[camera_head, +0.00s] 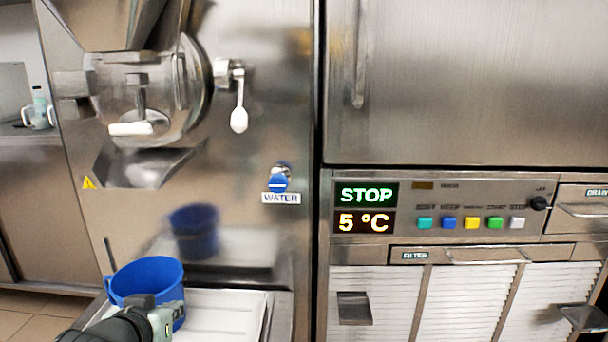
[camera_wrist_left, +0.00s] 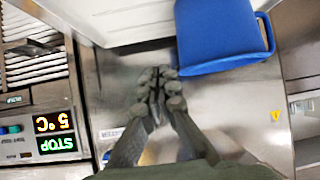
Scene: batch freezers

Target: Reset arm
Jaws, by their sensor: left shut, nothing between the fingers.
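My left gripper (camera_head: 140,318) is at the lower left of the head view, in front of the blue bucket and hiding part of its lower side. In the left wrist view its fingers (camera_wrist_left: 158,85) are shut together with nothing between them. The blue bucket (camera_head: 147,273) stands by the white tray (camera_head: 228,318) below the machine. It also shows in the left wrist view (camera_wrist_left: 218,32), right beside the fingertips; I cannot tell whether they touch it. My right gripper is in neither view.
A steel batch freezer front with a white-handled lever (camera_head: 239,112) and a blue water knob (camera_head: 278,180) stands behind. A control panel (camera_head: 440,208) reads STOP and 5 °C, with several coloured buttons. Vent grilles are below it. The steel front reflects the bucket.

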